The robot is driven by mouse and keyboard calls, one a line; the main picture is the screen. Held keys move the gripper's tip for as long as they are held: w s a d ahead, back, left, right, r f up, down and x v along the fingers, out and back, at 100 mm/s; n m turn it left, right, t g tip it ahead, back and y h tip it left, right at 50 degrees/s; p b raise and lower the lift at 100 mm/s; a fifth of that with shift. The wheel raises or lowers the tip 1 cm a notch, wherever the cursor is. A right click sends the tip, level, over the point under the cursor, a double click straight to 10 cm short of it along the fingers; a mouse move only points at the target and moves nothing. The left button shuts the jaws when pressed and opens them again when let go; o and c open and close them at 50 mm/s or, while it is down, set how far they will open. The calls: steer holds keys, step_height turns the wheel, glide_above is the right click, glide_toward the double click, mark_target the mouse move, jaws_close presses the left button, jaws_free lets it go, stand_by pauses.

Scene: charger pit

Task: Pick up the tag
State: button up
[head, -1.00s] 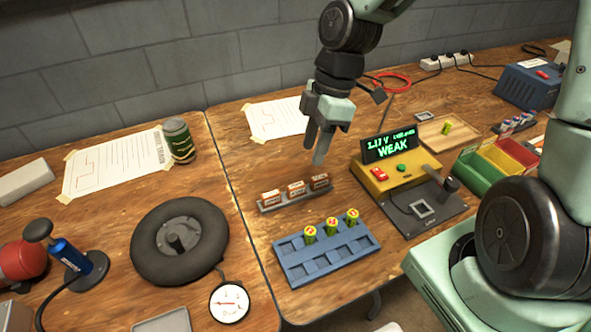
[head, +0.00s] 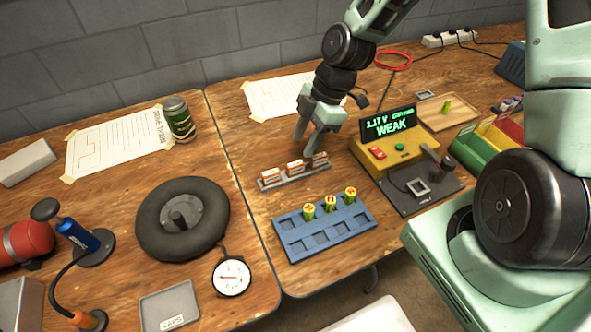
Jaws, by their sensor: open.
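Three small white tags with orange-brown markings stand in a row in a narrow grey holder (head: 296,178): a left tag (head: 271,176), a middle tag (head: 295,168) and a right tag (head: 319,160). I cannot tell which one the task means. My gripper (head: 306,150) is open and points down, with its fingertips close to the right and middle tags. One finger partly covers the right tag. No tag is visibly held; whether a finger touches one I cannot tell.
A blue tray (head: 290,247) with three yellow-green cells stands in front of the holder. A yellow tester (head: 400,150) showing "WEAK" is to the right. A black ring-shaped item (head: 150,230) lies left, with a round gauge (head: 232,276). A paper sheet (head: 275,92) lies behind.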

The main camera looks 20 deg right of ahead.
mark_target(296, 164)
steer(key=shift+s+x, duration=0.15)
steer(key=shift+x, duration=1.35)
steer(key=shift+s+x, duration=0.15)
steer(key=shift+x, duration=1.35)
steer(key=shift+r, duration=0.1)
jaws_close()
